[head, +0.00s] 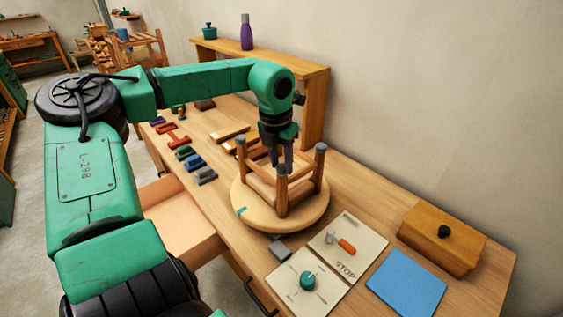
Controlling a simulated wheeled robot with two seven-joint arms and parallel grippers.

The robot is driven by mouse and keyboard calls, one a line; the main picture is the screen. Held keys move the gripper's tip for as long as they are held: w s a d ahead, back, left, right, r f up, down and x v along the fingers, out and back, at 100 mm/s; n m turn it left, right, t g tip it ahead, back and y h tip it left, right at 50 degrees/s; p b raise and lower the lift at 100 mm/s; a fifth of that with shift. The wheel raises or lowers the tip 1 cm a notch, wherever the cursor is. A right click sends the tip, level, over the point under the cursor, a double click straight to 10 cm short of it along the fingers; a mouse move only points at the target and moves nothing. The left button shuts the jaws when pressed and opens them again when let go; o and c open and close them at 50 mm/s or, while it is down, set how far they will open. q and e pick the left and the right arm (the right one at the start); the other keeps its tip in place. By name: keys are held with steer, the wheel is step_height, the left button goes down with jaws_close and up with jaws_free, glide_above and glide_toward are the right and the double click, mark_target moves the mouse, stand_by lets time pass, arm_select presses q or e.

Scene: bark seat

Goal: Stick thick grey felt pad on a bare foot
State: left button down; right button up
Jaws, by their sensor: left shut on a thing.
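A wooden stool (305,216) stands upside down on the bench, its round seat flat and its legs pointing up. Dark grey caps show on the left foot (241,141) and the right foot (321,147). My left gripper (281,162) points down over the near foot, shut on a small grey felt pad (282,169) at the top of that leg. I cannot tell whether the pad touches the wood. The fourth foot is hidden behind the gripper. My right gripper is out of view.
A grey block (280,249) lies before the seat. Coloured blocks (184,153) line the left; a shelf (313,100) stands behind.

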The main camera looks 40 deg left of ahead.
mark_target(282, 167)
arm_select(q)
steer(key=shift+f+b, duration=0.3)
steer(key=shift+b, duration=0.05)
steer(key=shift+c, duration=0.5)
jaws_free()
steer(key=shift+r+p, duration=2.3)
steer(key=shift+r, duration=1.3)
